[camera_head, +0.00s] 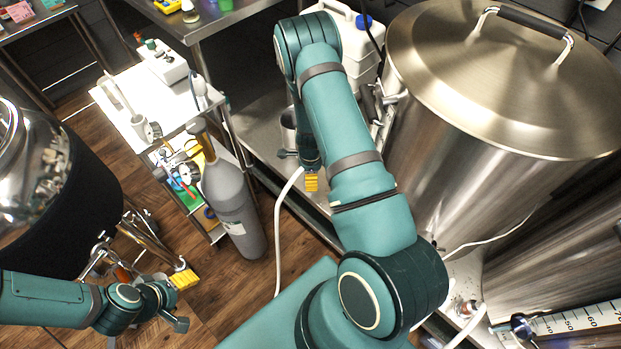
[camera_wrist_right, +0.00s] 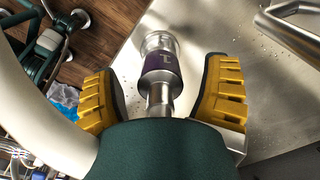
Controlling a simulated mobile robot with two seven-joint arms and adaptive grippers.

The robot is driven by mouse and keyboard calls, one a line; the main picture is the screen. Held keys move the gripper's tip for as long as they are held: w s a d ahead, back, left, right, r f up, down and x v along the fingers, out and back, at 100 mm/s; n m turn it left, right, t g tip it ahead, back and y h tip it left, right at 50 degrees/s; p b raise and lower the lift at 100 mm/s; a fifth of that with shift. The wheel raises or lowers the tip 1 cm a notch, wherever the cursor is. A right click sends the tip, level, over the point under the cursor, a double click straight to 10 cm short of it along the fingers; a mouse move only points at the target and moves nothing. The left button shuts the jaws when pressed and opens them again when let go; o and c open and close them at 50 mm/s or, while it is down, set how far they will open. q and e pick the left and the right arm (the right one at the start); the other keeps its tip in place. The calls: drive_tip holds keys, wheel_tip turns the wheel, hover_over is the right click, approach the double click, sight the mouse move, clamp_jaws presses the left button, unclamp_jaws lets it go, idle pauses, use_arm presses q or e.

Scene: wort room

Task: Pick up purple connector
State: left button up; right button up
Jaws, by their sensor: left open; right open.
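The purple connector (camera_wrist_right: 161,67) shows in the right wrist view as a silver metal fitting with a dark purple band and a wide clear-looking end. It is over a pale metal surface. My right gripper (camera_wrist_right: 164,80) is open, with one yellow-padded finger on each side of the fitting's narrower end and visible gaps between. I cannot tell its depth relative to the fingers. My left gripper (camera_head: 182,300) is open and empty at lower left.
A pale hose (camera_wrist_right: 40,115) curves close along the left of the right wrist view; a metal pipe (camera_wrist_right: 290,32) is at upper right. In the head view a large lidded steel kettle (camera_head: 440,150) stands right of my right arm. A grey gas cylinder (camera_head: 236,205) stands left.

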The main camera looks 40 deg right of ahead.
drive_tip(key=shift+f, duration=0.4)
drive_tip(key=shift+r, duration=0.1)
clamp_jaws()
wheel_tip(320, 180, up, 10)
drive_tip(key=p, duration=0.3)
drive_tip(key=shift+r+p, duration=2.05)
drive_tip(key=shift+r, duration=0.2)
